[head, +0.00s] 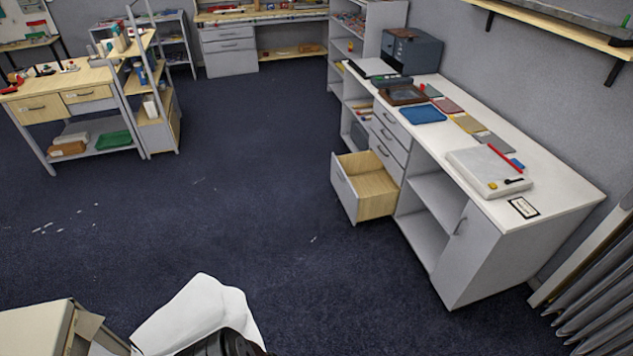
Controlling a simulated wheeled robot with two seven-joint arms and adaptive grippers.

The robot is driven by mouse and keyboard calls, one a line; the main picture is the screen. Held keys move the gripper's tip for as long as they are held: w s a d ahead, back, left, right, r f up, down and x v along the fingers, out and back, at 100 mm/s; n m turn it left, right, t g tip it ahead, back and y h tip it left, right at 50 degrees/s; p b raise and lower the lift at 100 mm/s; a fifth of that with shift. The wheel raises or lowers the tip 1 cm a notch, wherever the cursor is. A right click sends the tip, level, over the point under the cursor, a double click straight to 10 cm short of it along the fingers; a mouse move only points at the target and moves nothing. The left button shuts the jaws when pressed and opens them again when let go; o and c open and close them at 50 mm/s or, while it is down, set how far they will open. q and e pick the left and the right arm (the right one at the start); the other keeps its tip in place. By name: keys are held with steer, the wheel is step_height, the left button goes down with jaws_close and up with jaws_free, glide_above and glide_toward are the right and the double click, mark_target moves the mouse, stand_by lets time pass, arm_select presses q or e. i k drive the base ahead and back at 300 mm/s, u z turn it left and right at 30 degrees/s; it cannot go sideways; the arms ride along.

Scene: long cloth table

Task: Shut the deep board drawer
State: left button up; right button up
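The deep drawer (364,187) is the lowest of a stack of drawers in the white-topped cabinet at the right of the head view. It is pulled well out, and its pale wooden inside looks empty. Its grey front faces left. The drawers above it (387,134) are shut. A white and black part of my own arm shows at the bottom edge, far from the drawer. No gripper fingers are in view.
The dark carpet (240,200) left of the open drawer is clear. The white worktop (560,190) carries boards, a blue tray (423,114) and a dark machine (412,50). A wooden workbench (60,82) stands at left, a radiator (600,290) at lower right.

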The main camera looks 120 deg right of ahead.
mark_target(367, 191)
steer(key=z, duration=0.05)
steer(key=k, duration=0.95)
steer(key=z, duration=3.8)
steer(key=i, duration=1)
steer(key=z, duration=0.1)
